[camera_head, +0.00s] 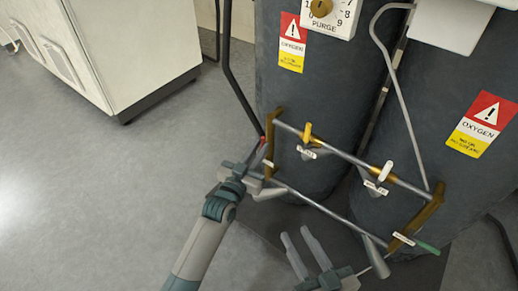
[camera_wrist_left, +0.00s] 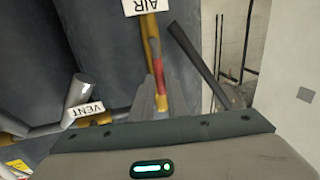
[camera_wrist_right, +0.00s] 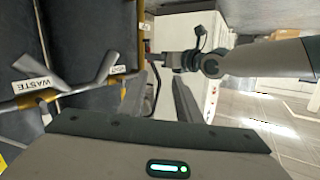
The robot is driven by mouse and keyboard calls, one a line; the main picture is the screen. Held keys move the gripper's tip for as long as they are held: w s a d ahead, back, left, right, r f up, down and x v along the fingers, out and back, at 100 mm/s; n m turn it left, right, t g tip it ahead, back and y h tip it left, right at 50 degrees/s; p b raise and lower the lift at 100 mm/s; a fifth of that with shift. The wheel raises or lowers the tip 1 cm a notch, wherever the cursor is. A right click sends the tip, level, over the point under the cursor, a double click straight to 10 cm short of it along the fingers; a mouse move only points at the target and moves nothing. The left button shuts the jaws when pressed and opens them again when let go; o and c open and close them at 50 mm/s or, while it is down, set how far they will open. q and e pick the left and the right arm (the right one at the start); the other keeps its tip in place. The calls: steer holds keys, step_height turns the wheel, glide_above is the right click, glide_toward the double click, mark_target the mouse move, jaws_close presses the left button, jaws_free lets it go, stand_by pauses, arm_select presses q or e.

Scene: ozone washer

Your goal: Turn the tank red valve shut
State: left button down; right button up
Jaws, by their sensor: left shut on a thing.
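The red valve (camera_head: 263,139) is at the left end of the pipe frame in front of the dark tank (camera_head: 310,100). In the left wrist view its red part (camera_wrist_left: 158,72) shows between the fingertips, beneath the AIR label. My left gripper (camera_head: 260,160) is shut on the red valve; the fingers hide part of it. My right gripper (camera_head: 304,246) is low in front of the frame, fingers apart and empty. It is clear of the valves. In the right wrist view its fingers (camera_wrist_right: 162,95) also stand apart.
A yellow-handled valve (camera_head: 307,132) and a white-handled valve (camera_head: 386,170) sit on the upper pipe. A green handle (camera_head: 427,248) is at lower right. A grey lever (camera_head: 376,258) hangs from the lower pipe. A white cabinet (camera_head: 130,45) stands at left; open floor (camera_head: 110,190) lies before it.

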steer(key=shift+f, duration=0.1)
